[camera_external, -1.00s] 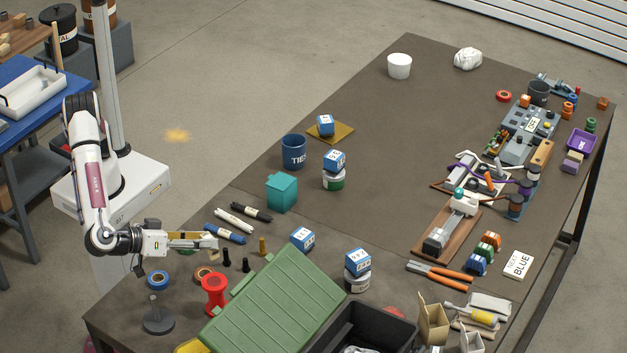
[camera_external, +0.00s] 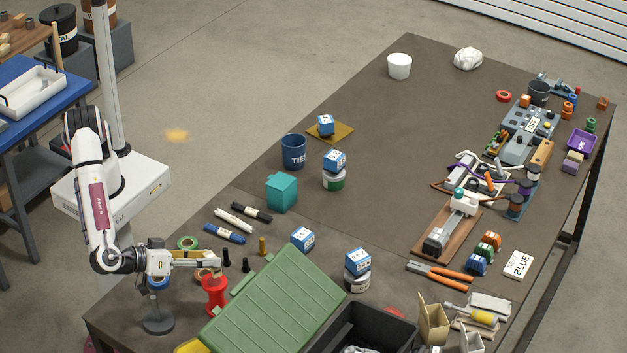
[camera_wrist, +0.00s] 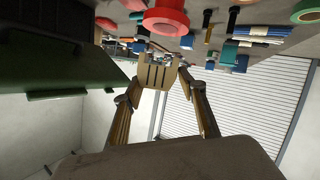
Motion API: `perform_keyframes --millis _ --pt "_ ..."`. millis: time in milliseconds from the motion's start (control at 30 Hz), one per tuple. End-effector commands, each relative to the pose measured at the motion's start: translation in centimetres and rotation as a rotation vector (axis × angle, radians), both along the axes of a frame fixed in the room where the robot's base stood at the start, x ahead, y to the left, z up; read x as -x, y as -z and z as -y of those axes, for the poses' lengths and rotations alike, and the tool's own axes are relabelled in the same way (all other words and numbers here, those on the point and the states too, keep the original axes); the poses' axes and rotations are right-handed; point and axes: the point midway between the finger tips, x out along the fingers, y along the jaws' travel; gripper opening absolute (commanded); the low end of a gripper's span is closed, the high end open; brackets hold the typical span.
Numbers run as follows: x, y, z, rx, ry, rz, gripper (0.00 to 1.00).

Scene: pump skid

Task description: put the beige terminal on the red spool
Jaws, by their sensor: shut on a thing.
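The beige terminal (camera_wrist: 157,76) is a ribbed block held between the fingertips of my gripper (camera_wrist: 160,68) in the wrist view. In the external view my gripper (camera_external: 213,263) reaches right from my arm, low over the table's near left part, and the terminal mostly merges with the fingertips there. The red spool (camera_external: 215,299) stands upright just below the fingertips in the picture. Its round red flange also shows in the wrist view (camera_wrist: 166,20), close to the terminal. I cannot tell whether the terminal touches the spool.
A green lidded case (camera_external: 275,300) lies right beside the spool. A grey stand with a round base (camera_external: 158,322) is to its left. Small black posts (camera_external: 226,257) and a brass one (camera_external: 262,246) stand behind it. Blue and green tape rolls lie near my arm.

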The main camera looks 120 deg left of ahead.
Motion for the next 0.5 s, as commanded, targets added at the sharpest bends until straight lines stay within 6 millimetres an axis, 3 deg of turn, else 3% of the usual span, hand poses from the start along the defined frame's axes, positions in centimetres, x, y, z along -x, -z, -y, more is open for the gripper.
perform_keyframes --millis 500 --pt "0.0 3.7 0.0 0.0 0.0 -0.001 0.2"
